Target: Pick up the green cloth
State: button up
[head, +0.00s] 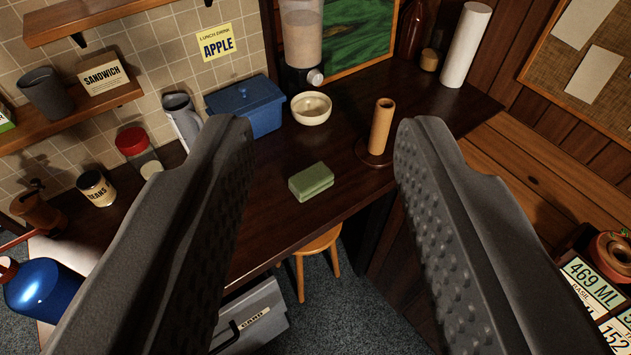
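The green cloth (311,181) is a small folded block lying on the dark wooden counter (277,222), near its front edge. It shows fully in the head view, between my two fingers. My gripper (322,140) is wide open and empty, with its fingers left and right of the cloth in the picture. The fingers look much nearer to the camera than the cloth and do not touch it.
A wooden upright roll (381,127) stands to the right. A stool (318,250) and a grey box (255,318) are below the counter edge.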

aim_at(309, 183)
jog(key=u, duration=0.1)
jog(key=i, duration=1)
jog(key=z, duration=0.1)
